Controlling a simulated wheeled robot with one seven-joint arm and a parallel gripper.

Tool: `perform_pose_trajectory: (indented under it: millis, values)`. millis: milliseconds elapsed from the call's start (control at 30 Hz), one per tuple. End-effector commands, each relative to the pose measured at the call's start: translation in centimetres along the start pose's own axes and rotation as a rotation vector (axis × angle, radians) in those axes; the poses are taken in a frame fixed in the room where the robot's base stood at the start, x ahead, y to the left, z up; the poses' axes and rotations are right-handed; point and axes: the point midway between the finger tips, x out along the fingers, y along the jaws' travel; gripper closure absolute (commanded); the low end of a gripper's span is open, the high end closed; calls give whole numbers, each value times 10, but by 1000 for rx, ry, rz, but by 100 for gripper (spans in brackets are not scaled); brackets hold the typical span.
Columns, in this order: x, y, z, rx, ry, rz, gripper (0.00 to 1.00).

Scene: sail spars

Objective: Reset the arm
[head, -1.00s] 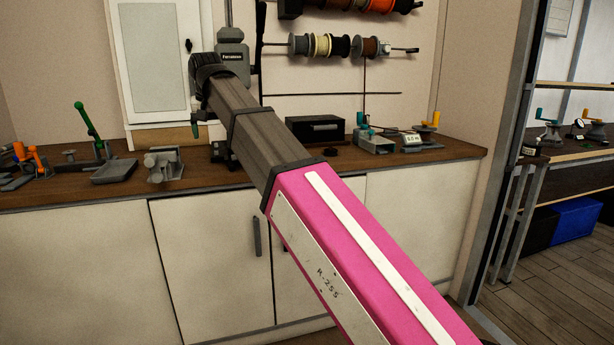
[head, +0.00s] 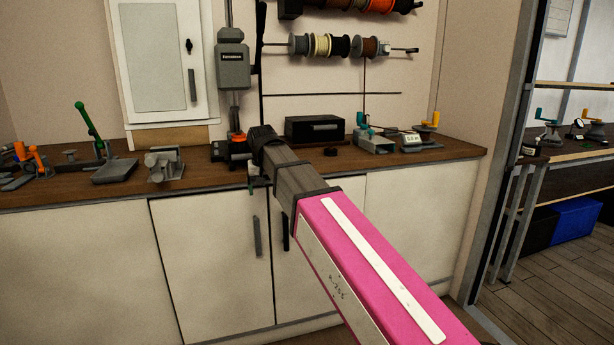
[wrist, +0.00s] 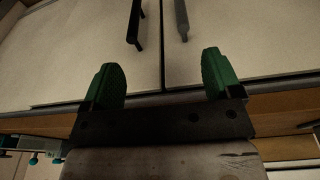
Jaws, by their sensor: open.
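My arm, with its pink link and dark grey forearm, reaches from the lower right toward the counter in the head view. My gripper (wrist: 162,78) shows in the wrist view with two green fingers set well apart and nothing between them. The pale cabinet doors (wrist: 75,55) with their dark handles fill the view beyond the fingers.
The brown counter (head: 215,178) carries a green-handled tool (head: 88,122), a grey clamp-like device (head: 163,165), a black box (head: 314,128) and a teal-and-grey device (head: 375,142). Spools (head: 335,46) hang on the wall. Floor at right (head: 545,285) is open.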

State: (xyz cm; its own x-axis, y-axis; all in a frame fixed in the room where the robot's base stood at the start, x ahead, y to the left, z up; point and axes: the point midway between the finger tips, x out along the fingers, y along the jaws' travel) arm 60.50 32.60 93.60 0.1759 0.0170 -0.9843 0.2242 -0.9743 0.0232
Motion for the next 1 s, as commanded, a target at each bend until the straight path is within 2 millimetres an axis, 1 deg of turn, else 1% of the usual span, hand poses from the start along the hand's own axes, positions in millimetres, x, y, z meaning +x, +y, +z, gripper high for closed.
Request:
perform_pose_trajectory:
  millis: [33, 100, 267, 300, 367, 500, 667, 800, 1000]
  values:
    - [23, 18, 9, 13, -12, 4, 16]
    - [49, 39, 16, 24, -23, 7, 16]
    - [106, 85, 38, 52, -48, 11, 16]
    - [119, 96, 45, 59, -54, 12, 16]
    - [139, 113, 56, 70, -63, 13, 16]
    - [182, 150, 85, 97, -85, 14, 16]
    - [226, 190, 123, 129, -109, 13, 16]
    - [261, 221, 161, 158, -129, 10, 16]
    - [302, 258, 216, 198, -155, 4, 16]
